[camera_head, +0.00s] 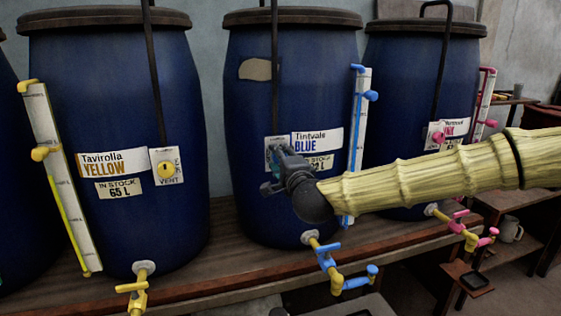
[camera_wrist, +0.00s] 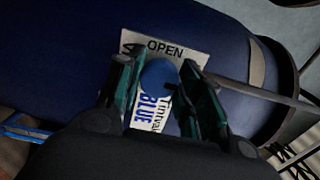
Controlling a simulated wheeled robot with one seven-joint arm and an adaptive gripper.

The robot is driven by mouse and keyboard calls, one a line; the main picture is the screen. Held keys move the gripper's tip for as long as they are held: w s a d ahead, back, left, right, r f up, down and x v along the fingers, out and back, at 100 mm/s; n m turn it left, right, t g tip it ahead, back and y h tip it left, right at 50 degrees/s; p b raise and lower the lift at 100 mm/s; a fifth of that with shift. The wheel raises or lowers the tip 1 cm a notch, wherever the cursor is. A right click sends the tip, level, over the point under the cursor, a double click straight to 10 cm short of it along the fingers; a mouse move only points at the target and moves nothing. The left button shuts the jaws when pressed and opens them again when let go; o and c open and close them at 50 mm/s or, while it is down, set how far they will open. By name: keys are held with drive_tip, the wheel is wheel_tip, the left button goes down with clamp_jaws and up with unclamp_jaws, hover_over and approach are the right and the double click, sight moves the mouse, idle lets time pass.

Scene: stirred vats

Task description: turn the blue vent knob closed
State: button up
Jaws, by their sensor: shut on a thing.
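The blue vent knob (camera_wrist: 158,75) is a round knob on a white plate (camera_wrist: 200,43) with the word OPEN at its edge, in the wrist view. My gripper (camera_wrist: 157,66) has one finger on each side of the knob and is shut on it. In the head view my gripper (camera_head: 277,166) reaches the vent plate of the middle vat (camera_head: 245,120), labelled Tintvale BLUE. There my gripper hides most of the plate and the knob. The knob's pointing direction cannot be told.
A pink-labelled vat (camera_head: 400,90) stands behind my arm. A wooden shelf (camera_head: 225,262) carries the vats.

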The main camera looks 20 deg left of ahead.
idle(0.4)
drive_tip(key=o, duration=1)
drive_tip(key=shift+o, duration=0.2)
drive_tip(key=shift+s, duration=0.1)
drive_tip(key=v, duration=1.2)
